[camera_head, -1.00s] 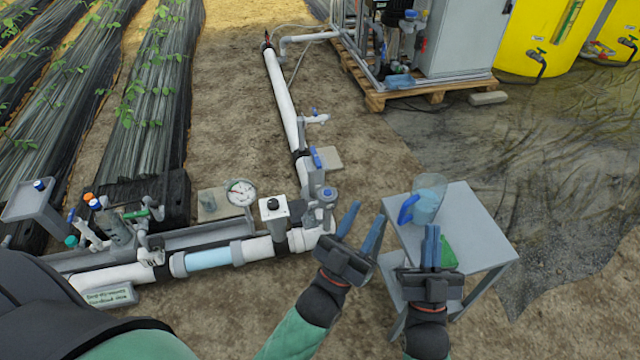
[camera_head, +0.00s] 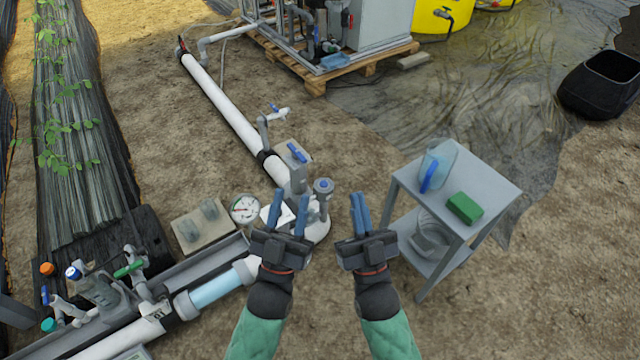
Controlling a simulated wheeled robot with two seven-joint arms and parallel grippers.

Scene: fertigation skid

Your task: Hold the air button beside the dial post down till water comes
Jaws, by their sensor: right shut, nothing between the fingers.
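The round dial (camera_head: 244,209) stands on its post by the pipe, left of my grippers. In the earlier frame a white box with a dark round top sits beside the dial; now my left gripper (camera_head: 288,207) covers most of it, and only a pale piece (camera_head: 286,217) shows between the fingers. A grey fitting with a blue-centred round top (camera_head: 323,187) stands upright just right of that gripper. I cannot tell which top is the air button. My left gripper is open, its contact with the box unclear. My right gripper (camera_head: 360,203) is shut and empty, right of the fitting. No water shows.
A grey side table (camera_head: 490,185) at right holds a clear jug (camera_head: 440,165) with a blue handle and a green block (camera_head: 464,208). A blue-handled valve (camera_head: 297,152) rises behind the fittings. A white pipe (camera_head: 225,100) runs to the back. Bare soil lies between pipe and table.

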